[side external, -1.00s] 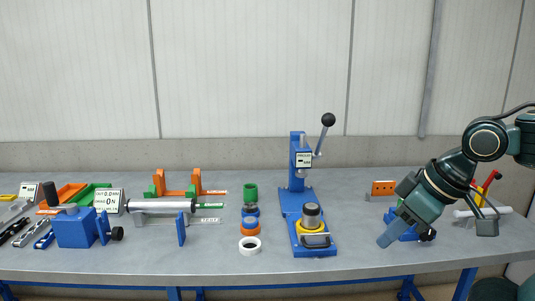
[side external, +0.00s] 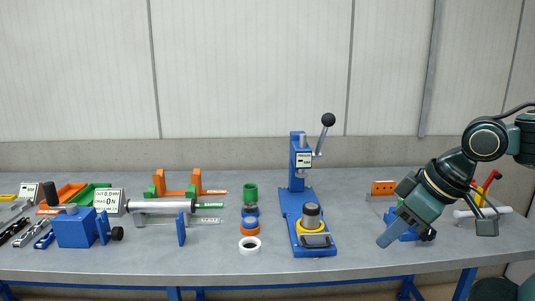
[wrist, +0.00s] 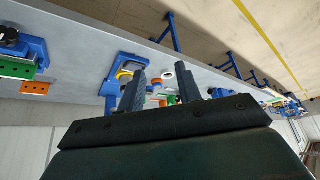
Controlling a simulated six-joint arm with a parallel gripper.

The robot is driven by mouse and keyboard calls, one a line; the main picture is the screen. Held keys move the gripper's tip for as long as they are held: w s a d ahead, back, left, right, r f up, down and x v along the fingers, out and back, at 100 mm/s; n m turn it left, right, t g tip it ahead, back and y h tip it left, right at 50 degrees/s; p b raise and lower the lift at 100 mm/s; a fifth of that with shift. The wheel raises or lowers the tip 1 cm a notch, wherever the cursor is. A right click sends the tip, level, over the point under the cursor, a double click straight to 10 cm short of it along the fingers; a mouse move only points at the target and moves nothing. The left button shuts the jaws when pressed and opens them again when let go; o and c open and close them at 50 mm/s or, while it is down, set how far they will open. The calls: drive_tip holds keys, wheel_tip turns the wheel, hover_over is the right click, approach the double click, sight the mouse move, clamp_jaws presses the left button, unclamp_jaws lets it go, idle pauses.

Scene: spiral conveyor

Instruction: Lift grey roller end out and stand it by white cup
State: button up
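The grey roller end (side external: 312,210) stands upright in a yellow holder (side external: 313,226) at the foot of the blue press (side external: 296,178). The white cup (side external: 249,245), a short white ring, stands on the bench to its left, near the front. My gripper (side external: 386,241) is to the right of the press, above the bench, pointing down and left. In the wrist view its two fingers (wrist: 161,74) are apart with nothing seen between them. The yellow holder shows beside the left finger; the roller end is not clear there.
Green, blue and orange rings (side external: 250,193) stand in a row behind the white cup. The press lever (side external: 328,120) rises at the upper right of the press. A blue roller rig (side external: 76,228) stands at left.

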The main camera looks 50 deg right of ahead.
drive_tip(key=o, duration=0.7)
drive_tip(key=shift+o, duration=1.2)
drive_tip(key=shift+w+r, duration=0.15)
drive_tip(key=shift+w, duration=0.1)
drive_tip(key=w+d+m+g, duration=0.1)
drive_tip(key=w+d+m, duration=0.3)
drive_tip(key=w, duration=0.3)
drive_tip(key=w+d+f+m+g, duration=0.1)
drive_tip(key=w+d+m+g, duration=0.15)
drive_tip(key=w+m, duration=0.35)
drive_tip(key=w+d+m+g, duration=0.1)
drive_tip(key=w+d+m, duration=0.25)
drive_tip(key=w, duration=0.45)
drive_tip(key=w+d+f+m, duration=0.2)
drive_tip(key=w+d+f, duration=0.1)
drive_tip(key=w+d+f+m+g, duration=0.1)
drive_tip(key=w+d+f+m, duration=0.1)
drive_tip(key=d+f, duration=0.1)
drive_tip(key=shift+w+d+f, duration=0.25)
drive_tip(key=shift+w+d, duration=0.15)
drive_tip(key=shift+w+d+f+m, duration=0.25)
drive_tip(key=shift+d+f, duration=0.05)
drive_tip(key=shift+f, duration=0.05)
